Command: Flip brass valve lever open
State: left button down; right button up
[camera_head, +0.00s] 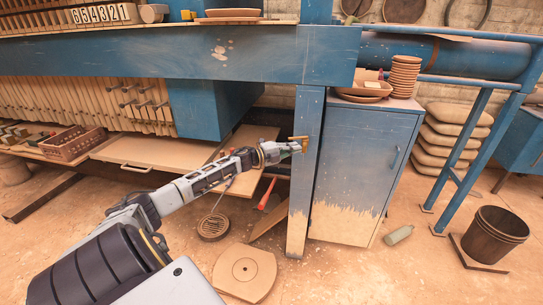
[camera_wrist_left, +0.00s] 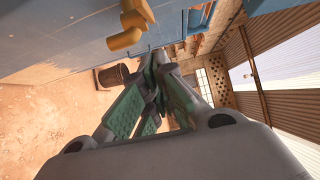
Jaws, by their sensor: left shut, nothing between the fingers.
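The small brass valve lever (camera_head: 300,140) sits on the blue upright post of the press, at the middle of the head view. In the left wrist view brass-coloured parts (camera_wrist_left: 137,14) show at the top, beside the fingers. My left gripper (camera_head: 286,148) is at the post, close to the left of the brass part. Its green-padded fingers (camera_wrist_left: 157,62) are shut with nothing between them. I cannot tell whether they touch the lever. My right gripper is not in view.
The blue post (camera_head: 304,180) and a blue cabinet (camera_head: 362,160) with stacked bowls (camera_head: 404,76) stand right of the gripper. A blue beam (camera_head: 240,50) runs above. A red-handled tool (camera_head: 267,194) and a round plate (camera_head: 244,271) are below. A bucket (camera_head: 494,236) stands at right.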

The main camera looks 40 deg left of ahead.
pick_arm(q)
jog(key=v, duration=1)
jog(key=shift+d, duration=0.2)
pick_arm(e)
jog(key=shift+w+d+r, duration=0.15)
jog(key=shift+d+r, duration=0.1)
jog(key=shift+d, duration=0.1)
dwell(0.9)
